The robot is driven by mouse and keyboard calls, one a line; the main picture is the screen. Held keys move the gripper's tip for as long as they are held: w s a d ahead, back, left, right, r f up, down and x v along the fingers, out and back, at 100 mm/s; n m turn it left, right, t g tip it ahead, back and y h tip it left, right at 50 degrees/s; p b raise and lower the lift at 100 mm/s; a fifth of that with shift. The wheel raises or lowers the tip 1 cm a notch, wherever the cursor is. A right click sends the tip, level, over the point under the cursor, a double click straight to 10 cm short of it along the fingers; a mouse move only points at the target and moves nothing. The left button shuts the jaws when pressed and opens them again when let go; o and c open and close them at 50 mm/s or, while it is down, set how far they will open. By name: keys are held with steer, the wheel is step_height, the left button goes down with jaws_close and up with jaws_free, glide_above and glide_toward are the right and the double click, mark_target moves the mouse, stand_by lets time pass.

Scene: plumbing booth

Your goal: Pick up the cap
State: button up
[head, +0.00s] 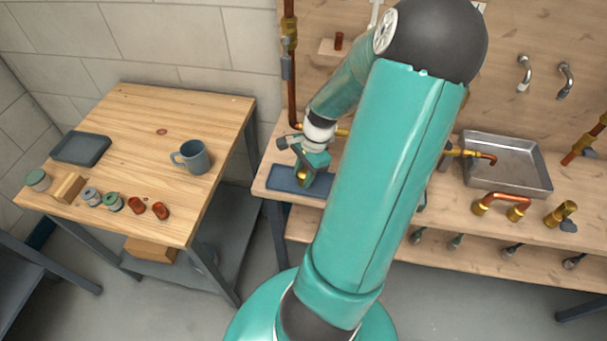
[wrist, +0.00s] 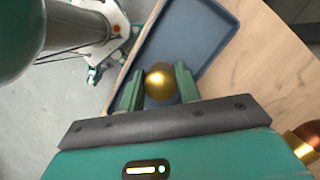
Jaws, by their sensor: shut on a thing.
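The cap (wrist: 160,83) is a rounded, shiny brass piece between my gripper's two green fingers in the wrist view. My gripper (wrist: 159,88) is shut on it. In the head view my gripper (head: 304,178) is over the blue-grey tray (head: 282,182) at the left end of the workbench, with a bit of brass showing at the fingers. The tray also shows behind the cap in the wrist view (wrist: 205,35). I cannot tell whether the cap touches the tray. My arm hides part of the bench.
A wooden table (head: 150,120) at left holds a blue mug (head: 193,157), a dark tray (head: 81,149) and several small pieces. A metal basin (head: 508,165) and copper fittings (head: 502,203) are on the bench at right. A vertical copper pipe (head: 290,95) stands behind my gripper.

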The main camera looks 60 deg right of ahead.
steer(key=shift+r, duration=0.15)
steer(key=shift+r, duration=0.25)
steer(key=shift+v, duration=1.05)
steer(key=s+a+r, duration=0.4)
steer(key=s+r, duration=0.1)
steer(key=r, duration=0.2)
steer(key=s+a+r, duration=0.5)
steer(key=s+r, duration=0.1)
steer(key=r, duration=0.1)
steer(key=shift+r, duration=0.35)
